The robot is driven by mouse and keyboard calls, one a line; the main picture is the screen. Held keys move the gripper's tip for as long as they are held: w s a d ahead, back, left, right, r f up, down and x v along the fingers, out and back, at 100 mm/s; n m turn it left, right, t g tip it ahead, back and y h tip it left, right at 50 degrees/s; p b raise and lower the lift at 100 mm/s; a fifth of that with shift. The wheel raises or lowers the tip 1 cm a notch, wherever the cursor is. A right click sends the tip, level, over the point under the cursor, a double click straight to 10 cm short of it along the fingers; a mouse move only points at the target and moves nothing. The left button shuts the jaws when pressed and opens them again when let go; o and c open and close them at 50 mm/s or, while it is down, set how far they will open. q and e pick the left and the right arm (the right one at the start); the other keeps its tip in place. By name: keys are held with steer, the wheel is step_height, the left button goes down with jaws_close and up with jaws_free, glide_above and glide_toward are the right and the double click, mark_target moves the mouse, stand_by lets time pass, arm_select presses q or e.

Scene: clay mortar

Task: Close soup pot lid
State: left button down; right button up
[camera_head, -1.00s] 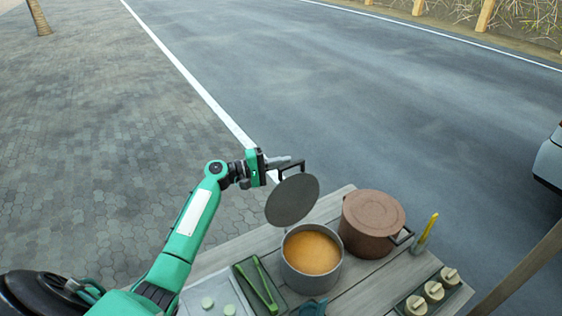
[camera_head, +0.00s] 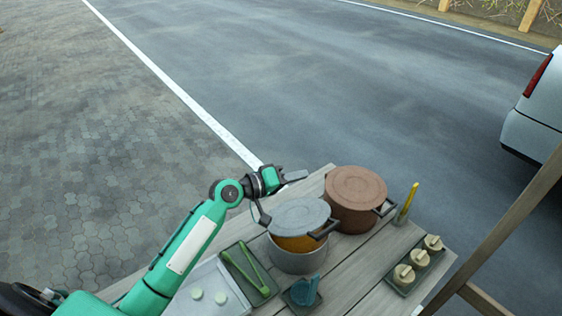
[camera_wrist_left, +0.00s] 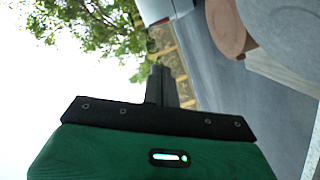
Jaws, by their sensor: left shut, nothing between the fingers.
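The soup pot (camera_head: 296,262) is a round grey metal pot on the plank table. Its grey lid (camera_head: 298,211) is over the opening, tilted, with a gap at the near side where orange soup (camera_head: 297,243) shows. The lid has dark handles at its sides. My left gripper (camera_head: 296,176) is shut and empty, just behind and above the lid's far edge, apart from its handles. In the left wrist view, the shut fingers (camera_wrist_left: 162,86) point away from the lid, whose grey surface (camera_wrist_left: 288,30) fills the top right. My right gripper is not in view.
A brown lidded pot (camera_head: 356,190) stands right behind the soup pot. A tray with green tongs (camera_head: 246,268), a pale tray (camera_head: 205,292), a blue item (camera_head: 304,291), a yellow-handled tool (camera_head: 407,203) and a rack of jars (camera_head: 418,262) surround it. A post (camera_head: 505,225) rises at right.

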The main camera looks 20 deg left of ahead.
mark_target(320, 235)
arm_select(q)
steer(key=s+d+f+m, duration=0.1)
steer(key=d, duration=0.1)
steer(key=s+d+f+m, duration=0.1)
steer(key=d+f, duration=0.1)
steer(key=s+d+f+m+y, duration=0.1)
steer(key=shift+s+d+f, duration=0.3)
steer(key=shift+d, duration=0.1)
steer(key=d+f+m, duration=0.1)
steer(key=f, duration=0.1)
steer(key=s+d+f+m+y, duration=0.1)
steer(key=d+f, duration=0.1)
steer(key=s+d+f+m+b, duration=0.1)
steer(key=f, duration=0.2)
steer(key=shift+s+d+f, duration=0.1)
steer(key=shift+s+d, duration=0.1)
steer(key=shift+s, duration=0.05)
steer(key=shift+s+d+f+b, duration=0.1)
steer(key=shift+d+f+b, duration=0.1)
steer(key=shift+f, duration=0.25)
steer(key=shift+s+d+f+b, duration=0.1)
steer(key=shift+d+f, duration=0.05)
steer(key=shift+f, duration=0.3)
